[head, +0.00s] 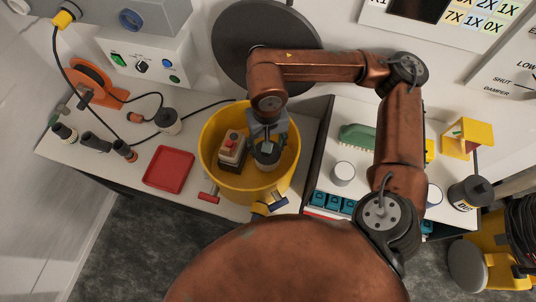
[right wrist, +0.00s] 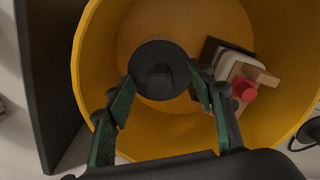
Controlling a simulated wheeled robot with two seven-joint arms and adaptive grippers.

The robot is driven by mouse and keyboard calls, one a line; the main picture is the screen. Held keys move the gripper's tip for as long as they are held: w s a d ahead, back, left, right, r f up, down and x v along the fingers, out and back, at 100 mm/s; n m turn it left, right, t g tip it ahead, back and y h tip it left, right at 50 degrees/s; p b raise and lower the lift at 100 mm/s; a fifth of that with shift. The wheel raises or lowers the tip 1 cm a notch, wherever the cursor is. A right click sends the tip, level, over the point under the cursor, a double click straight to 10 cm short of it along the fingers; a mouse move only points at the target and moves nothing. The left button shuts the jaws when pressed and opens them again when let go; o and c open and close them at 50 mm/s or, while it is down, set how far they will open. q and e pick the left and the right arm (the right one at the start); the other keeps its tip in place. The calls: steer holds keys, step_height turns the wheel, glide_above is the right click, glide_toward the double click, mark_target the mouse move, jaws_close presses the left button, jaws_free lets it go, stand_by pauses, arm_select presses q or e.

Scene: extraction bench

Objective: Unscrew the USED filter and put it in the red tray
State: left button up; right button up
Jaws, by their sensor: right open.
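A dark round filter-like piece with a raised centre (right wrist: 158,69) is inside the yellow drum (right wrist: 92,40), which also shows in the head view (head: 212,172). I see no USED label on it. My right gripper (right wrist: 161,82) is open, its green-padded fingers on either side of this piece; I cannot tell if they touch it. In the head view my right gripper (head: 267,148) reaches down into the drum and partly hides the piece. The red tray (head: 168,170) lies flat and empty on the bench, left of the drum. My left gripper is not in view.
A pale block with a red knob (head: 232,145) sits in the drum beside the gripper. A black panel (right wrist: 40,85) stands close outside the drum. A white cylinder (head: 342,173) and green brush (head: 362,136) are right of it. Several dark fittings stand at left.

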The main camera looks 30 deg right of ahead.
steer(key=shift+m, duration=0.6)
steer(key=shift+r+m, duration=0.1)
steer(key=shift+m, duration=0.6)
steer(key=m+p, duration=0.1)
steer(key=m, duration=0.1)
steer(key=shift+m, duration=1.1)
steer(key=shift+m+p, duration=0.35)
steer(key=shift+m, duration=0.45)
steer(key=m+p, duration=0.1)
steer(key=m, duration=0.4)
steer(key=shift+m, duration=0.3)
steer(key=m+p, duration=0.2)
steer(key=m, duration=0.2)
steer(key=m+p, duration=0.2)
steer(key=m, duration=0.4)
steer(key=shift+r, duration=0.1)
steer(key=shift+m+p, duration=0.45)
steer(key=shift+m, duration=1.15)
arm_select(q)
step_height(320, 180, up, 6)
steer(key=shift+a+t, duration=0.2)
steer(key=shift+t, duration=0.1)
arm_select(e)
steer(key=shift+f, duration=0.2)
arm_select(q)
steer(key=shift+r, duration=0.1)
